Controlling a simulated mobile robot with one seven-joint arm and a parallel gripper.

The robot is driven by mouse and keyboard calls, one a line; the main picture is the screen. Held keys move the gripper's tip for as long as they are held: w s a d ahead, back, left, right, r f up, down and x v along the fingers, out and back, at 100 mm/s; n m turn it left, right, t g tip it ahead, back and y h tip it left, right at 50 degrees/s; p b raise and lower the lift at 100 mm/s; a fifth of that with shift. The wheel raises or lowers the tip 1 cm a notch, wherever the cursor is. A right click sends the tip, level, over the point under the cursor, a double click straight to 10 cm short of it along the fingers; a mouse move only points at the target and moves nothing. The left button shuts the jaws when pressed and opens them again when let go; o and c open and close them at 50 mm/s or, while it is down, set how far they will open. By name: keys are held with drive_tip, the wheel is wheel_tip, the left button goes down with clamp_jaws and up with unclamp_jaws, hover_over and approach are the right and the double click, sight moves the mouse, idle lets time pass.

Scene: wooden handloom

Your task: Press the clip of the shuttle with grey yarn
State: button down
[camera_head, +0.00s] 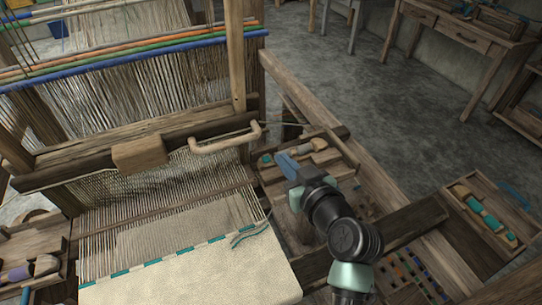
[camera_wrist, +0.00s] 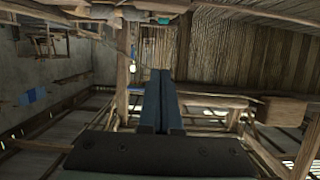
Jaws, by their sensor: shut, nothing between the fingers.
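My gripper (camera_head: 283,160) is shut and empty, its blue-grey fingers pointing left over the wooden tray at the right side of the loom. Its closed fingers also show in the wrist view (camera_wrist: 160,76). Just beyond the fingers, a small wooden shuttle (camera_head: 302,149) with a dull greyish end lies in that tray (camera_head: 345,150). I cannot tell for sure that its yarn is grey, and its clip is too small to make out. The gripper partly covers the tray.
The loom's cloth (camera_head: 200,272) and a wooden handle (camera_head: 226,139) lie left of my gripper. Another shuttle (camera_head: 45,265) lies in a left tray. A far-right box (camera_head: 513,200) holds a shuttle with teal yarn (camera_head: 485,212). Open floor (camera_head: 380,95) lies behind.

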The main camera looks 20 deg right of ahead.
drive_tip(key=p, duration=0.1)
hover_over(271, 159)
drive_tip(key=s, duration=0.1)
drive_tip(key=shift+s+a+f, duration=0.1)
drive_tip(key=shift+a+f, duration=0.1)
drive_tip(key=shift+f, duration=0.35)
drive_tip(key=shift+a+f, duration=0.15)
drive_tip(key=shift+f, duration=0.35)
drive_tip(key=f, duration=0.2)
drive_tip(key=shift+s+f, duration=0.2)
drive_tip(key=shift+f, duration=0.85)
